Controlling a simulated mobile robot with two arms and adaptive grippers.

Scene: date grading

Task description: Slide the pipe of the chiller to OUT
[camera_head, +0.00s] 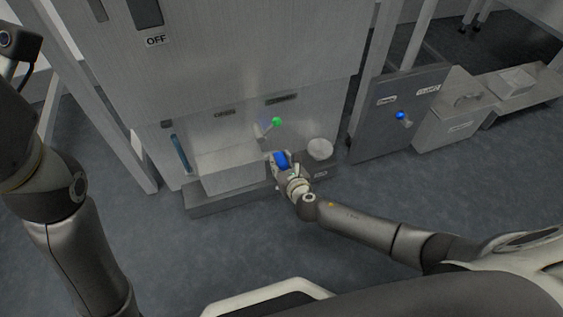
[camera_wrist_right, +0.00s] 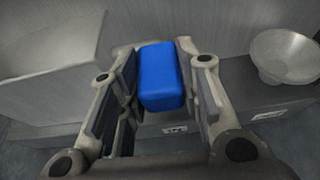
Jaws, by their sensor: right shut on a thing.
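The chiller seems to be the large brushed-metal machine (camera_head: 215,75) in the middle of the head view; I cannot read a name on it. My right gripper (camera_head: 281,161) is low at its front, shut on a blue block (camera_wrist_right: 161,78). The block sits between the two fingers in the right wrist view and looks like a grip; whether it belongs to the pipe is hidden. A small label (camera_wrist_right: 175,129) shows below it, too small to read. My left arm shows at the left, but its gripper is out of view.
A light metal bin (camera_head: 232,176) stands left of the gripper on a low ledge, and a white bowl (camera_head: 320,149) right of it. A green-knobbed lever (camera_head: 277,122) sticks out just above. A panel with a blue knob (camera_head: 400,116) stands further right. The floor in front is clear.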

